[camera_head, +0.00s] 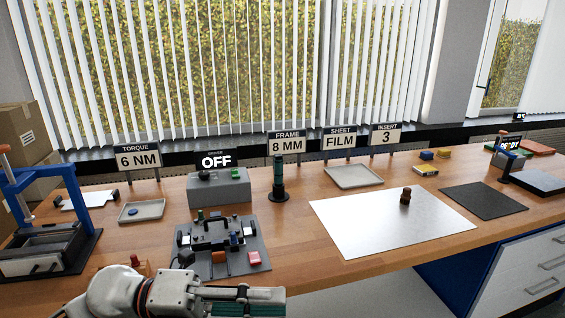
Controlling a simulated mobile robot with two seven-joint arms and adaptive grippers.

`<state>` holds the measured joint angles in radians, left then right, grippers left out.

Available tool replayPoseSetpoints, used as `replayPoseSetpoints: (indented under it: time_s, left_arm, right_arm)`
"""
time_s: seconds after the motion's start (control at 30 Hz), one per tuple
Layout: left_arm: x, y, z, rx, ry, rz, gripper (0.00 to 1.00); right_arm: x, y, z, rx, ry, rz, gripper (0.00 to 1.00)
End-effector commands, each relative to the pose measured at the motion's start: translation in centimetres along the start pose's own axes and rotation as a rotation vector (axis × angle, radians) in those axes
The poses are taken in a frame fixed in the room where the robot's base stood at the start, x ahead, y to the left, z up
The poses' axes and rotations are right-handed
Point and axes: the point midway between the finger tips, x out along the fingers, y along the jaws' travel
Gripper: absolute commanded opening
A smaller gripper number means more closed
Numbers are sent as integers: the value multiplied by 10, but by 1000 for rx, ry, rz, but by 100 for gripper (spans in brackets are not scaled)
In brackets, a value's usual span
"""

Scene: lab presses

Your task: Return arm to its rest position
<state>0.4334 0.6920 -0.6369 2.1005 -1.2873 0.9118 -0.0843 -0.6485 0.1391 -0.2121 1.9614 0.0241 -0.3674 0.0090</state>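My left arm enters at the bottom left, in front of the bench's front edge. Its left gripper (262,301) points right, low in the picture, with a dark green ribbed part along its fingers. It is apart from everything on the bench. The fingers are seen from the side and partly cut off by the picture's lower edge, so I cannot tell if they are open or shut. My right arm and gripper are not in view.
A grey fixture plate (222,262) lies behind the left gripper. A blue press (25,220) stands at left. A grey driver box (218,187) reads OFF. A white sheet (350,235) and dark mat (483,201) lie right. The wooden bench front (310,278) is clear.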

Motion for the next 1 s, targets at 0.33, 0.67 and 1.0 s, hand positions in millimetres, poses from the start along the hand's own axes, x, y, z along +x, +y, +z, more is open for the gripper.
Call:
replayPoseSetpoints:
  time_s: [0.33,0.67,1.0]
  left_arm:
    - [-52,73,60,-644,-667,-385,29]
    - [-145,257,-18,-1287,-1275,-419,29]
    - [-183,359,-162,-1720,-1617,-320,29]
  right_arm:
    - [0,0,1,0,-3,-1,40]
    - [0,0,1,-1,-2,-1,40]
    - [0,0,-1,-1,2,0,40]
